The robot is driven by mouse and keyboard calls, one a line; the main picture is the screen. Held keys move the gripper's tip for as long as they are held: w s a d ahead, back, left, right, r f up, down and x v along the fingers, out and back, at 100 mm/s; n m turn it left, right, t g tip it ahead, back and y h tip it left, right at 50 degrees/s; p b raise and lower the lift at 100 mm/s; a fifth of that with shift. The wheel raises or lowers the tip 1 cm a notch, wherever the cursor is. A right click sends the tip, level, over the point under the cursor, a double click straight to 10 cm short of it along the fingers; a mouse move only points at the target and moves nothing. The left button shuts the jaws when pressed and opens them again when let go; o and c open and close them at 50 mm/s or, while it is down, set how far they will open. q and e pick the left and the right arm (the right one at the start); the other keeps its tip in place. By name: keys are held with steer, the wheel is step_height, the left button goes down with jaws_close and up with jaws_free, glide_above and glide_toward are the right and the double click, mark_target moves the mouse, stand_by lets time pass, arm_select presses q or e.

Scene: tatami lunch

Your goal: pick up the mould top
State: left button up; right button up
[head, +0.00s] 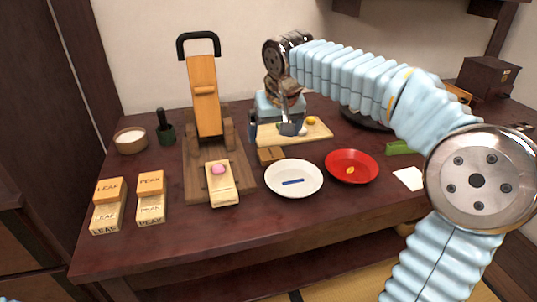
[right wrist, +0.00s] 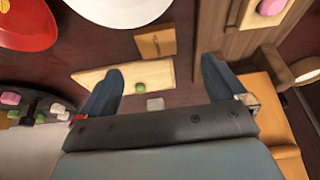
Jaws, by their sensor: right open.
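A small brown wooden block (head: 270,155), which looks like the mould top, lies on the table behind the white plate and right of the wooden press. It also shows in the right wrist view (right wrist: 155,42), flat, with a dark mark on its face. A pale mould part (head: 221,195) with a pink lump on it lies at the front of the press. My right gripper (head: 272,130) is open and empty, above the table behind the block. In the right wrist view its spread fingers (right wrist: 160,78) stand apart from the block. My left gripper is not in view.
A wooden press (head: 205,95) stands close left of my right gripper. The cutting board (head: 312,132) lies beside and below it. A white plate (head: 293,191) and red plate (head: 351,178) are in front. LEAF and PEAK boxes (head: 108,190) stand at left. The front table edge is clear.

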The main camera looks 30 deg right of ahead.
mark_target(271, 153)
steer(key=x, duration=0.3)
steer(key=shift+w+f, duration=0.1)
steer(key=shift+f, duration=0.2)
steer(key=x, duration=0.5)
steer(key=shift+d+f, duration=0.15)
steer(key=shift+d, duration=0.15)
steer(key=shift+c, duration=0.3)
steer(key=c, duration=1.1)
steer(key=shift+o, duration=0.2)
steer(key=shift+r, duration=0.2)
